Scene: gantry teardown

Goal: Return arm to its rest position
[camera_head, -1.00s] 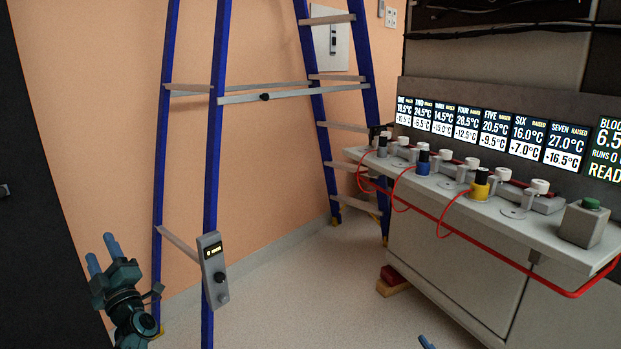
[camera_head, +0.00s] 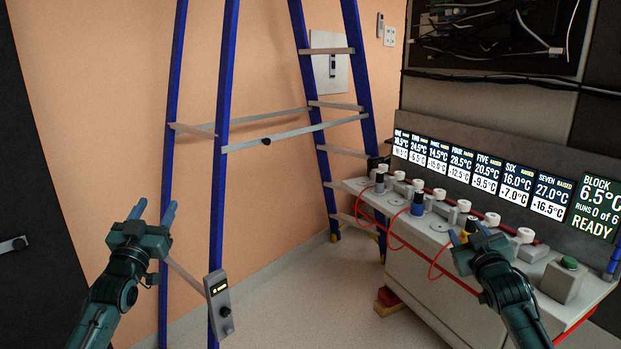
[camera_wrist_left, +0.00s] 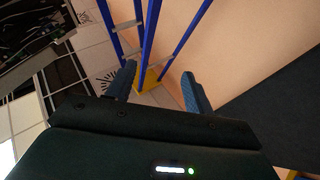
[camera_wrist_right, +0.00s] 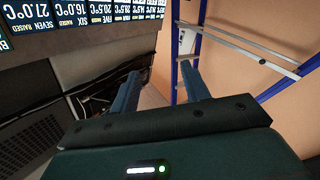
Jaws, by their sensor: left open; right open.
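My left gripper (camera_head: 153,211) is raised at the left of the head view, open and empty, in front of the orange wall and beside the blue ladder. Its two blue fingers stand apart in the left wrist view (camera_wrist_left: 158,90), with the ladder beyond them. My right gripper (camera_head: 468,235) is at the lower right of the head view, open and empty, in front of the bench. In the right wrist view its fingers (camera_wrist_right: 160,92) are apart with nothing between them. In the head view it hides part of the bench top.
The blue ladder (camera_head: 222,110) stands left of centre, with a grey control box (camera_head: 219,304) on it. The grey bench (camera_head: 350,184) carries several knobs, red cables and a green button box (camera_head: 562,279). Temperature displays (camera_head: 435,156) stand behind. Floor (camera_head: 300,300) between ladder and bench is clear.

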